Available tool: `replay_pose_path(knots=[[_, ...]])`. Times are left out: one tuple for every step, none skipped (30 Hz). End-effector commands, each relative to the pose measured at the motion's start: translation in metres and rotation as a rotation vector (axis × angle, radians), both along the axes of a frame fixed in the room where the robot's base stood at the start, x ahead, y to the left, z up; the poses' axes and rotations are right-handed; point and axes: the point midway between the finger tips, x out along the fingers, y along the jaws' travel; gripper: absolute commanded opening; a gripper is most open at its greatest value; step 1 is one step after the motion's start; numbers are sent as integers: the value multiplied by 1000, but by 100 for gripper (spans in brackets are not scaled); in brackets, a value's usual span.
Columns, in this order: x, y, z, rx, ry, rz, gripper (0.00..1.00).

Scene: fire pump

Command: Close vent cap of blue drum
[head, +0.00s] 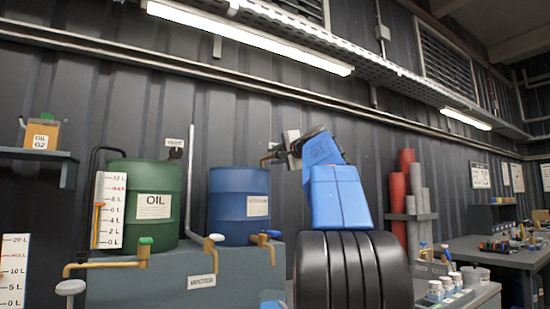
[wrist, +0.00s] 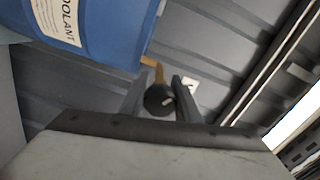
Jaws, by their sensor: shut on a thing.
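The blue drum (head: 238,205) stands on the grey bench, left of my arm in the head view. In the wrist view its blue side and "COOLANT" label (wrist: 85,25) fill the upper left. A tan pipe (wrist: 158,72) comes off the drum and ends at a round black vent cap (wrist: 160,100). My gripper (wrist: 160,96) has one finger on each side of the cap and is shut on it. In the head view my gripper (head: 285,152) is beside the drum's upper right, and the cap is hard to make out there.
A green oil drum (head: 145,205) stands left of the blue drum, with level gauges, pipes and coloured valve handles in front. A dark corrugated wall (head: 220,110) is close behind. Red and grey cylinders (head: 403,190) stand right of my arm.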

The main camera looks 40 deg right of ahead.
Motion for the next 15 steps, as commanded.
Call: replay_pose_path(knots=[[0,-1,-1,43,-8,0,7],[0,-1,-1,70,-15,0,7],[0,-1,-1,107,-24,0,7],[0,-1,-1,136,-31,0,7],[0,-1,-1,163,-37,0,7],[0,-1,-1,200,-46,0,7],[0,-1,-1,228,-53,0,7],[0,-1,-1,255,-59,0,7],[0,-1,-1,292,-67,-1,7],[0,-1,-1,320,-74,-1,7],[0,-1,-1,348,-81,-1,7],[0,-1,-1,385,-89,-1,7],[0,-1,-1,412,-96,-1,7],[0,-1,-1,440,-103,-1,7],[0,-1,-1,477,-112,-1,7]])
